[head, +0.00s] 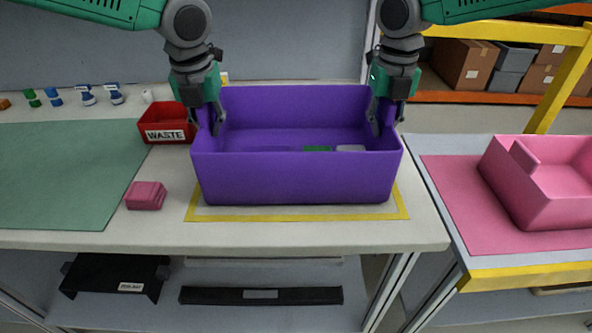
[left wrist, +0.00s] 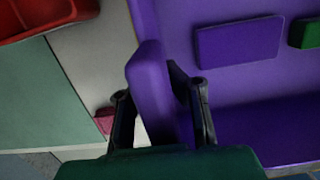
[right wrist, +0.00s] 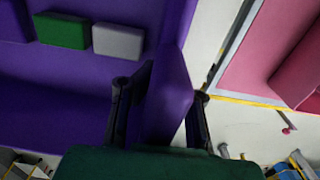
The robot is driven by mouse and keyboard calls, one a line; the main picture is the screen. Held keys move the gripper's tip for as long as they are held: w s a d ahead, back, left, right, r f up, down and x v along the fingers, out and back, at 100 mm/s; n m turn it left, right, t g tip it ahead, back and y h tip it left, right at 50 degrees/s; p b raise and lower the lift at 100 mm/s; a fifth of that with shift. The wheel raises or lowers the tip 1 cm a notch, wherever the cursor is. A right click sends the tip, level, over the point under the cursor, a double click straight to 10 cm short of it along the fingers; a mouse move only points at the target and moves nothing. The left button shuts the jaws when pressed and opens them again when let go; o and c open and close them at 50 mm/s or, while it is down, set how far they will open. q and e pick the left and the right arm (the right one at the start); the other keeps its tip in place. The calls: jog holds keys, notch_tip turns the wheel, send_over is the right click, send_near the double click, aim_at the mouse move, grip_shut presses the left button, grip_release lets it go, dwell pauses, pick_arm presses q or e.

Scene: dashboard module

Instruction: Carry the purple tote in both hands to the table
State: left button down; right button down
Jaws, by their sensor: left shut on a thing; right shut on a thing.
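The purple tote (head: 295,178) is over the yellow-outlined area of the white table (head: 420,232) in the head view. I cannot tell for sure whether its bottom touches the table. My left gripper (head: 212,122) is shut on the tote's left side wall. In the left wrist view the fingers (left wrist: 160,105) straddle that wall (left wrist: 150,85). My right gripper (head: 382,118) is shut on the right side wall, and its fingers (right wrist: 160,105) straddle it in the right wrist view. Inside lie a green block (right wrist: 62,31), a grey block (right wrist: 118,40) and a purple block (left wrist: 238,43).
A red WASTE bin (head: 167,124) stands just left of the tote. A small pink block (head: 146,195) and a green mat (head: 60,175) are further left. At right, a pink tote (head: 545,180) sits on a pink mat (head: 455,215) on a separate stand across a gap.

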pick_arm(q)
jog(key=shift+f, duration=0.45)
pick_arm(e)
jog(key=shift+f, duration=0.4)
pick_arm(q)
jog(key=c, duration=1.7)
grip_release()
jog(key=shift+r, duration=0.15)
pick_arm(e)
jog(key=c, duration=1.7)
grip_release()
jog(key=shift+r, duration=0.15)
pick_arm(q)
jog(key=shift+r, duration=0.15)
jog(key=r, duration=0.3)
jog(key=s+r, duration=0.1)
jog(key=r, duration=0.7)
jog(key=shift+s+r, duration=0.15)
jog(key=shift+s, duration=0.15)
jog(key=shift+r, duration=0.1)
pick_arm(e)
notch_tip(320, 180, up, 12)
jog(key=shift+f, duration=0.1)
jog(key=shift+w, duration=0.1)
